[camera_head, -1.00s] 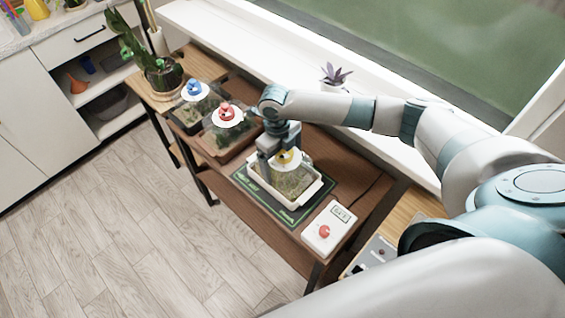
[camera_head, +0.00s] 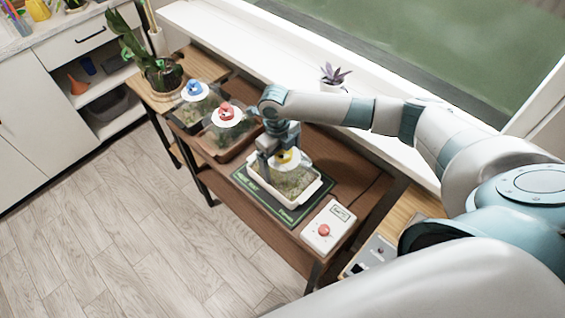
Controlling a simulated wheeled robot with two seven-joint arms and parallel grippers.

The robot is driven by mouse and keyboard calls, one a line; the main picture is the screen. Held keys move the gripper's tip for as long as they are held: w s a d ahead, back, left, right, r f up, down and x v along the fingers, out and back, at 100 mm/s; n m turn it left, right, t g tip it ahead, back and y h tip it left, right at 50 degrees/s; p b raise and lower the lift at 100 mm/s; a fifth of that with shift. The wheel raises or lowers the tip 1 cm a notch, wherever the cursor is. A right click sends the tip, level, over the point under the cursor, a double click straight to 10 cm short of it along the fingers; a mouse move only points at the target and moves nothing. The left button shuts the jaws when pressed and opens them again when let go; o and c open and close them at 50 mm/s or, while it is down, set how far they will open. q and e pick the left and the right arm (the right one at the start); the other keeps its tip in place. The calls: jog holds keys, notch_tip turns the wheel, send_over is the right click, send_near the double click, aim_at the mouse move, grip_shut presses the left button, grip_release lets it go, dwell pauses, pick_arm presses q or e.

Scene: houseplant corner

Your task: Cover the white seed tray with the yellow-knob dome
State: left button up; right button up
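The white seed tray (camera_head: 263,190) stands on a dark green mat (camera_head: 287,214) on the brown shelf table. The yellow knob (camera_head: 286,156) with its pale disc shows just above the tray, at its far side. A clear dome around it is hard to make out, so I cannot tell if its rim sits on the tray. My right gripper (camera_head: 277,162) points down over the tray at the knob, with one finger left of it. The other finger is partly hidden, and I cannot tell whether the fingers touch the knob. My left gripper is out of view.
Two more domed trays, with a red knob (camera_head: 226,111) and a blue knob (camera_head: 194,89), stand to the left. A white box with a red button (camera_head: 323,230) is at the right front.

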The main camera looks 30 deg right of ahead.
jog(key=shift+s+f, duration=0.45)
jog(key=shift+f, duration=0.35)
jog(key=o, duration=0.9)
jog(key=shift+r, duration=0.1)
jog(key=shift+w+r+b, duration=0.3)
jog(key=shift+r, duration=0.15)
jog(key=r+b, duration=0.1)
jog(key=r, duration=0.4)
jog(key=w+r+b, duration=0.1)
jog(key=r, duration=0.5)
jog(key=r+b, duration=0.1)
jog(key=r, duration=0.4)
jog(key=shift+w+a+r+b, duration=0.25)
jog(key=shift+a+r+b, duration=0.05)
jog(key=shift+r, duration=0.6)
